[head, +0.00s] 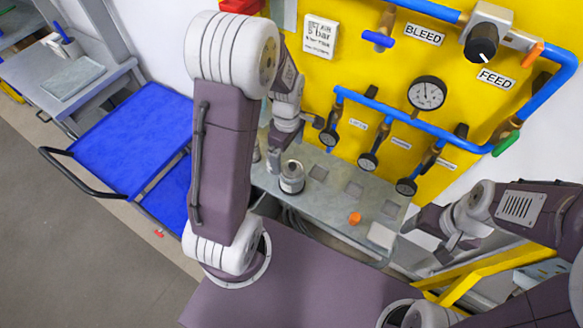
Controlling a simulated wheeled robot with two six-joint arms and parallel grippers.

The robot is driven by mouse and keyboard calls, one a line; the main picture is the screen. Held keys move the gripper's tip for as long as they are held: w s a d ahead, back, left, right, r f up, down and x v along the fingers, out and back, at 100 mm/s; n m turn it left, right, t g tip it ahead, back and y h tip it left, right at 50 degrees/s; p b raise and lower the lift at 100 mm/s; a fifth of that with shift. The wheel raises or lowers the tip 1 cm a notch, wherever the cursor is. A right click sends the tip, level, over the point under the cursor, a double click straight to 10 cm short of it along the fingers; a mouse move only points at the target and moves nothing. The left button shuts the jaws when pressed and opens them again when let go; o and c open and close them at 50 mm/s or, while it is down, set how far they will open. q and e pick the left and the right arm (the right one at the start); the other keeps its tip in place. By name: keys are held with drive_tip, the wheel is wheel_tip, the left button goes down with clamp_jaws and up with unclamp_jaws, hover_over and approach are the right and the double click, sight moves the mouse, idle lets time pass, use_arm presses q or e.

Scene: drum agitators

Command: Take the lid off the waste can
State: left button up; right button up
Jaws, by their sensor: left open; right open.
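No waste can can be made out for certain. A small grey metal can (291,178) with a darker top stands upright on the grey bench, and a red object (240,6) is cut off at the top edge. My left gripper (276,155) is open, pointing down just left of and behind the grey can, partly hidden by my own arm. I cannot tell whether it touches anything. My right gripper (437,243) is open and empty near the bench's right end, away from the can.
The grey bench (325,205) holds an orange piece (354,218) and a pale block (381,235). Behind it, a yellow panel (375,75) carries blue pipes, gauges and valves. A blue cart (130,140) stands left; the floor at lower left is clear.

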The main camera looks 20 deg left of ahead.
sight(293, 165)
use_arm(q)
drive_tip(key=shift+w+d+f, duration=0.25)
drive_tip(key=shift+d+f, duration=0.05)
drive_tip(key=shift+f, duration=0.25)
drive_tip(key=shift+w+d+f, duration=0.25)
drive_tip(key=shift+f, duration=0.3)
drive_tip(key=shift+w+d+f, duration=0.15)
drive_tip(key=shift+w+d, duration=0.1)
drive_tip(key=shift+d, duration=0.05)
drive_tip(key=shift+s+f+p, duration=0.15)
drive_tip(key=shift+f+p, duration=0.15)
drive_tip(key=shift+f, duration=0.05)
drive_tip(key=f, duration=0.2)
drive_tip(key=s+f, duration=0.1)
drive_tip(key=f, duration=0.1)
drive_tip(key=shift+a+p, duration=0.35)
drive_tip(key=shift+w+f, duration=0.1)
drive_tip(key=shift+f, duration=0.05)
drive_tip(key=shift+w+d, duration=0.15)
drive_tip(key=shift+d, duration=0.1)
drive_tip(key=shift+c, duration=0.3)
drive_tip(key=c, duration=1.4)
use_arm(e)
drive_tip(key=shift+w+d+r, duration=0.45)
drive_tip(key=shift+d+r, duration=0.05)
drive_tip(key=shift+d, duration=0.15)
